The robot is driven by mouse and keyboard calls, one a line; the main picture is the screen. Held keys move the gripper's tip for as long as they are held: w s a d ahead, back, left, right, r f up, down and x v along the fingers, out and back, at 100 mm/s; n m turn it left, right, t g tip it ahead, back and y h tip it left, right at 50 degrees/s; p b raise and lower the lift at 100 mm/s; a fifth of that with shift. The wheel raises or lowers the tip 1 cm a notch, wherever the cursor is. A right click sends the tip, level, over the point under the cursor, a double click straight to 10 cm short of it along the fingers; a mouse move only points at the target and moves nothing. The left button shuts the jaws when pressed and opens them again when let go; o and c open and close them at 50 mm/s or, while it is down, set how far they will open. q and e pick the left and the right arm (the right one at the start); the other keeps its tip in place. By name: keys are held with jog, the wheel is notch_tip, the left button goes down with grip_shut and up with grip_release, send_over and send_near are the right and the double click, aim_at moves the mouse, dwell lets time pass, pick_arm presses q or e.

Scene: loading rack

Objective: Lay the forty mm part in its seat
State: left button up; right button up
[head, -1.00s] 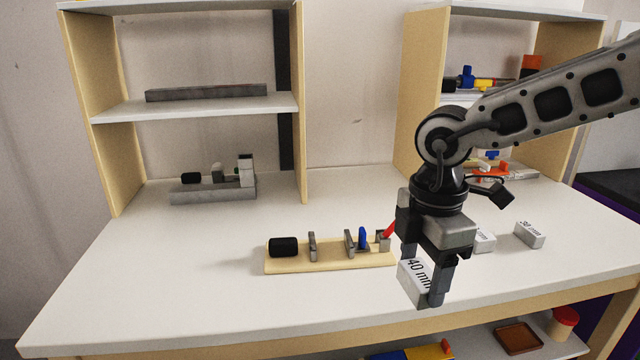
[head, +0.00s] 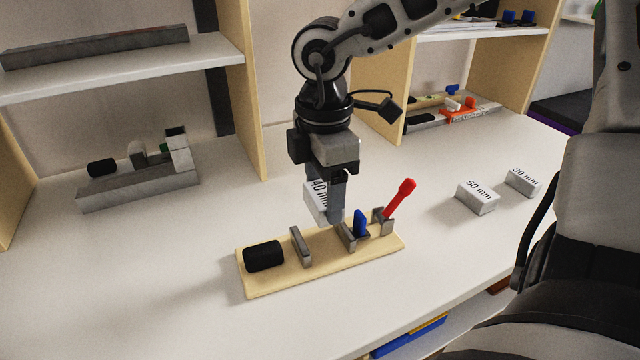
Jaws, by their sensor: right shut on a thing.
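The forty mm part (head: 315,201) is a pale block marked "40 mm". My right gripper (head: 332,215) is shut on it and holds it over the wooden fixture (head: 272,283). The fixture has a black cylinder (head: 264,256) at its left end and two grey upright plates, one (head: 300,246) left and one (head: 346,238) right. A blue piece (head: 360,224) and a red-handled lever (head: 400,198) stand at its right end. The part is tilted and partly hidden by the fingers. I cannot tell if it touches the fixture. My left gripper is not in view.
Blocks marked "50 mm" (head: 476,197) and "30 mm" (head: 523,183) lie on the table to the right. A grey fixture (head: 138,191) stands at the back left. Shelves with a grey bar (head: 97,47) rise behind. The table's front left is clear.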

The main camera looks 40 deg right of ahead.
aim_at(323, 192)
jog(key=shift+f+b, duration=0.3)
jog(key=shift+b, duration=0.5)
notch_tip(323, 192, down, 3)
jog(key=b, duration=0.3)
jog(key=shift+w+b, duration=0.1)
jog(key=shift+b, duration=0.25)
jog(key=f+b, duration=0.1)
jog(key=b, duration=0.1)
jog(key=shift+f+b, duration=0.35)
jog(key=shift+f, duration=0.05)
jog(key=shift+d+f+b, duration=0.1)
jog(key=shift+f+b, duration=0.75)
jog(key=shift+b, duration=0.35)
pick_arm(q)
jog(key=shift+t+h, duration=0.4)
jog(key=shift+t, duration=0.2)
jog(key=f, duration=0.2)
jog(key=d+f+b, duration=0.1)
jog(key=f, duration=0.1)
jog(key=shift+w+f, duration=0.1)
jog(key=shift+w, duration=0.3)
pick_arm(e)
jog(key=shift+f, duration=0.3)
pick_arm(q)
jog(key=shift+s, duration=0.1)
pick_arm(e)
jog(key=o, duration=1.1)
